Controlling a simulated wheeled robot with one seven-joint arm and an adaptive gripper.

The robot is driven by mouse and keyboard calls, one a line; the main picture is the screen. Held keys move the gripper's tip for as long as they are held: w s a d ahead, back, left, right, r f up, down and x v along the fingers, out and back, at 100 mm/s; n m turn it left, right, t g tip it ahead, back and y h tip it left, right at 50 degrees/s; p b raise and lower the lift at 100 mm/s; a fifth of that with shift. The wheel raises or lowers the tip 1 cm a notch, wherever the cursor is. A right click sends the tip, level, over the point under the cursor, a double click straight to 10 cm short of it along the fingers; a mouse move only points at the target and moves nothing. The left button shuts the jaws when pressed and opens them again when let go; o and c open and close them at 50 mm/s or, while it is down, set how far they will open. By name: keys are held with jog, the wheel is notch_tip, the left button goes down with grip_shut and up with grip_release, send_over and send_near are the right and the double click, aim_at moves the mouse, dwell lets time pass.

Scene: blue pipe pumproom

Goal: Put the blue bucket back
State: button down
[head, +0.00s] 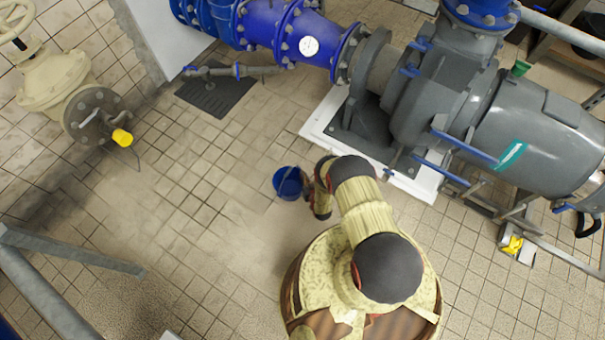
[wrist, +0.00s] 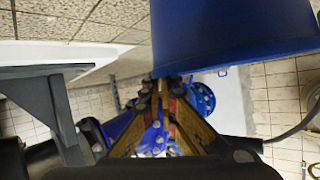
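The blue bucket (head: 288,183) is upright in the head view, just left of my gripper (head: 319,189), above the tiled floor in the picture. I cannot tell whether its base touches the floor. In the wrist view the bucket (wrist: 235,35) fills the upper right. My gripper (wrist: 166,88) has its fingertips close together at the bucket's lower picture edge, and it looks shut on the rim there. The exact contact is partly hidden by the fingers.
A grey pump (head: 440,95) with a blue pipe (head: 275,30) stands on a white plinth (head: 425,190) close behind the bucket. A cream valve (head: 65,85) is at upper left. Grey rails (head: 45,290) cross the lower left. Tiled floor (head: 170,215) left of the bucket is clear.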

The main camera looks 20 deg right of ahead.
jog(key=c, duration=2.6)
grip_release()
jog(key=shift+f, duration=0.1)
jog(key=o, duration=0.6)
jog(key=shift+c, duration=0.2)
